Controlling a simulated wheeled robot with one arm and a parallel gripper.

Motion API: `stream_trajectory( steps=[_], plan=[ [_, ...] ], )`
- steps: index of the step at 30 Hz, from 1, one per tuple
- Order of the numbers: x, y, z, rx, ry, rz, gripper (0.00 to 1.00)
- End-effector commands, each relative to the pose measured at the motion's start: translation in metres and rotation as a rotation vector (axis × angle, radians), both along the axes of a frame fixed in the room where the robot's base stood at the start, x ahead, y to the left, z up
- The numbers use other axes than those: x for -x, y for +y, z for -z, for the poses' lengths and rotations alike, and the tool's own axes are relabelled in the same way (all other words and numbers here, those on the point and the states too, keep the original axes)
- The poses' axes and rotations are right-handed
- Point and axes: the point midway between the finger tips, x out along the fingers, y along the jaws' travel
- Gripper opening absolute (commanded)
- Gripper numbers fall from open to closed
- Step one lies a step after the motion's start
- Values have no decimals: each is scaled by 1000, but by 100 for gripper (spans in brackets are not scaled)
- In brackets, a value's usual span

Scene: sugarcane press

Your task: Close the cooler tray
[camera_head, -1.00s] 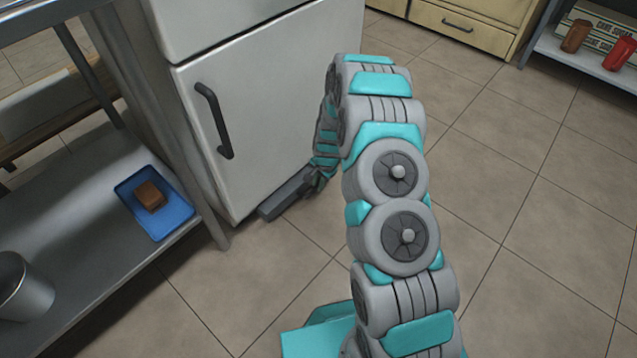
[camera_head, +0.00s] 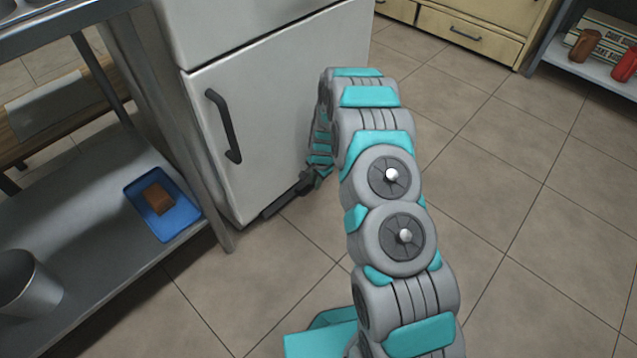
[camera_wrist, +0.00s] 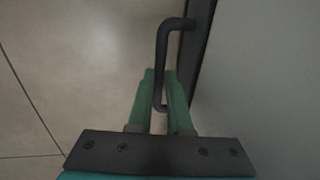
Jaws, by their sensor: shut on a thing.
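The cooler (camera_head: 270,110) is a white two-door cabinet. Its tray (camera_head: 280,203) is a dark, low strip at the foot of the front, close against the cooler's base; a small gap cannot be ruled out. In the wrist view, the tray's dark front (camera_wrist: 201,55) runs along the pale cooler face (camera_wrist: 270,80), with a dark bent handle (camera_wrist: 161,50) standing out from it. My gripper (camera_wrist: 162,75) has its green fingers shut on this handle. In the head view, my gripper (camera_head: 309,182) is at the tray's right part, and my arm partly hides it.
A metal shelf unit (camera_head: 75,245) on the left holds a blue tray (camera_head: 180,214) with a brown block (camera_head: 158,198) and a metal pot (camera_head: 30,285). Drawers (camera_head: 465,35) and another shelf (camera_head: 590,72) stand at the back right. The tiled floor (camera_head: 540,220) on the right is clear.

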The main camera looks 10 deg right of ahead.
Motion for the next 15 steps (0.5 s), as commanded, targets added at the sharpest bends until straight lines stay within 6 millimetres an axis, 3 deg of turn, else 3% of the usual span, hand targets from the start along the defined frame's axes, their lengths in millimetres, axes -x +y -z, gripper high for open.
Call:
stream_trajectory(
  steps=[2,3,10,15],
  plan=[
    [-4,2,0,1,-9,-1,0],
    [-4,2,0,0,-10,-1,18],
    [-3,1,-1,1,-9,-1,44],
    [-3,1,-1,1,-9,-1,47]
  ],
)
